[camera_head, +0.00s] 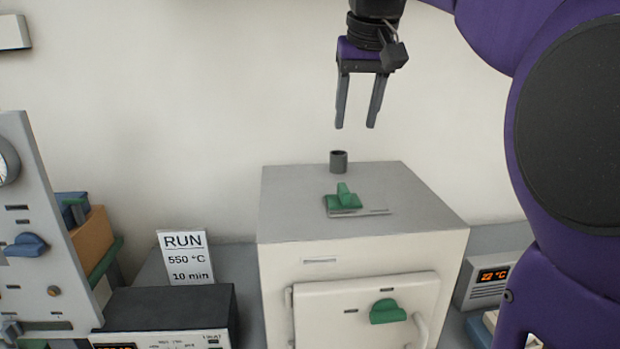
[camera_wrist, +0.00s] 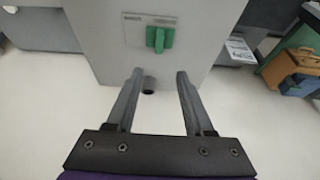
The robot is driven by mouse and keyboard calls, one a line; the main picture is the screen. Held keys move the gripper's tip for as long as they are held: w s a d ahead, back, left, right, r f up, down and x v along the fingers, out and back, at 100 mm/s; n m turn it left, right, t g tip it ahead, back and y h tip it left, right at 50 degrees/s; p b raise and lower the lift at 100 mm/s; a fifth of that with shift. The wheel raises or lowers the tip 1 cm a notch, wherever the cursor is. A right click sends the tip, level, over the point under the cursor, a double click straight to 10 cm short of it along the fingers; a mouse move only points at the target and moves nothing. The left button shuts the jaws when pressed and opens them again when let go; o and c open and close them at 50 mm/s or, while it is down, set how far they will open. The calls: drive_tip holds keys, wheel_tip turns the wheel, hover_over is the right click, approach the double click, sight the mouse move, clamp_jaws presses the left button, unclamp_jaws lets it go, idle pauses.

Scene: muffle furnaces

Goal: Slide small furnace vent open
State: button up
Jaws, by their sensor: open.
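The small furnace (camera_head: 280,280) is a cream box with a grey top. On its top sits a green sliding vent knob (camera_head: 343,198) on a flat grey slide plate (camera_head: 372,212). Behind the knob stands a short dark vent pipe (camera_head: 338,161). My gripper (camera_head: 354,127) is open and empty, pointing down above the furnace's back edge, apart from the pipe and knob. In the wrist view the green knob (camera_wrist: 160,40) shows beyond my open fingertips (camera_wrist: 158,73), and the pipe (camera_wrist: 149,85) shows between them.
A green door knob (camera_head: 388,311) and a handle are on the furnace front. A RUN 550 °C 10 min sign (camera_head: 186,257) and a dark-topped box (camera_head: 170,308) stand at left. A 22 °C display unit (camera_head: 486,281) stands at right. Air above the furnace top is free.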

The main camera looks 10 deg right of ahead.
sight(344, 188)
drive_tip(key=b+x, duration=0.3)
drive_tip(key=x, duration=1.4)
drive_tip(key=shift+r, duration=0.1)
clamp_jaws()
idle(0.7)
